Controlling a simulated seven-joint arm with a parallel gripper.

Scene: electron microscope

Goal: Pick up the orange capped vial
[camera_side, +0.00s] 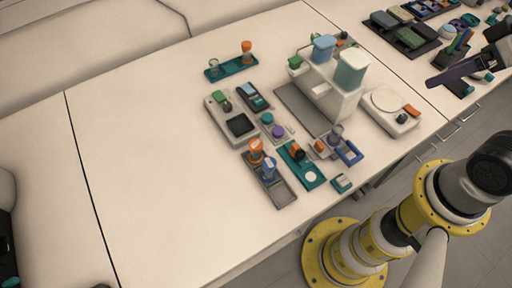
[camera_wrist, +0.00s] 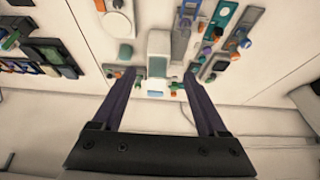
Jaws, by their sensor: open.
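Two orange-capped vials show in the side view, and I cannot tell which one the task means. One orange-capped vial (camera_side: 246,47) stands upright at the right end of a teal tray (camera_side: 232,71) at the back. The other orange-capped vial (camera_side: 256,147) stands in a grey tray (camera_side: 283,193) at the front, beside a blue-capped vial (camera_side: 268,168). My gripper (camera_side: 443,80) is at the right edge, far from both. In the wrist view my gripper (camera_wrist: 163,73) has its two dark purple fingers wide apart with nothing held. Small orange spots there are too small to identify.
A white microscope (camera_side: 335,95) with blue and pale green tops stands right of the vials; it also shows between my fingers in the wrist view (camera_wrist: 159,45). A white round-plate device (camera_side: 388,103) and a teal tray (camera_side: 302,165) are nearby. The left bench is clear.

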